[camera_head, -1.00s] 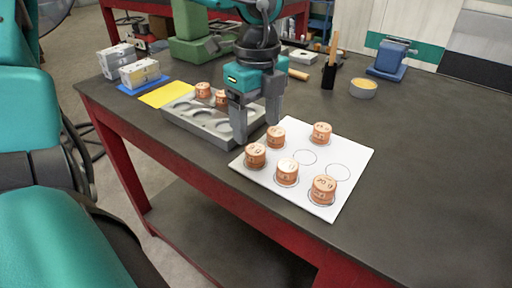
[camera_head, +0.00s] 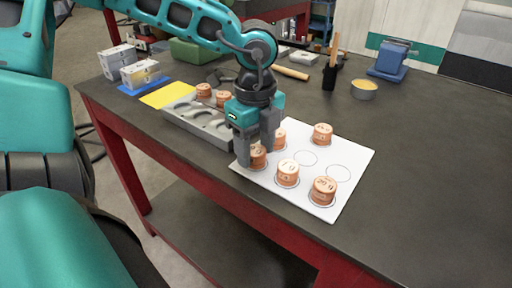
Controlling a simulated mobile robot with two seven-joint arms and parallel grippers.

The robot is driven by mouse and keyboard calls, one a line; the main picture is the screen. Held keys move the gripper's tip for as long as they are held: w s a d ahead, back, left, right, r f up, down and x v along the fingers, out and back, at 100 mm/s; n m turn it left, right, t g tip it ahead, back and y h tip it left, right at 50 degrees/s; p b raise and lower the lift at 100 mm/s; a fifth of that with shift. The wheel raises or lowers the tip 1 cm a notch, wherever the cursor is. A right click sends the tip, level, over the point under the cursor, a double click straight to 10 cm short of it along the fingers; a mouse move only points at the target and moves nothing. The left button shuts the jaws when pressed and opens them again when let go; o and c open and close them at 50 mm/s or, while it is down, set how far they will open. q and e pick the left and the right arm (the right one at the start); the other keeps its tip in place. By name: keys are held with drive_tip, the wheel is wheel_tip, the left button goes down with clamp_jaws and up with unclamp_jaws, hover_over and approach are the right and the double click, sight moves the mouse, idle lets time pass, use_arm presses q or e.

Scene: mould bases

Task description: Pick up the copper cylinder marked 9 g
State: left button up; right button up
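Several copper cylinders stand on a white sheet (camera_head: 322,211) with drawn circles. One copper cylinder (camera_head: 258,158) at the sheet's left edge is between the fingers of my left gripper (camera_head: 256,152), which points down, fingers apart; contact is not clear. Another copper cylinder (camera_head: 280,139) is just behind, partly hidden by the gripper. Others stand at front middle (camera_head: 288,173), front right (camera_head: 323,191) and back right (camera_head: 322,134). Their marks are too small to read surely, so I cannot tell which says 9 g. My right gripper is not in view.
A grey tray (camera_head: 190,124) with round recesses holds copper cylinders (camera_head: 204,91) at its back, left of the sheet. A yellow sheet (camera_head: 166,94), white boxes (camera_head: 140,73), a round tin (camera_head: 364,89) and a blue vise (camera_head: 390,60) stand farther off. The table's right side is clear.

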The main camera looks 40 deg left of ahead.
use_arm(q)
clamp_jaws()
drive_tip(key=shift+r, duration=0.1)
idle(0.3)
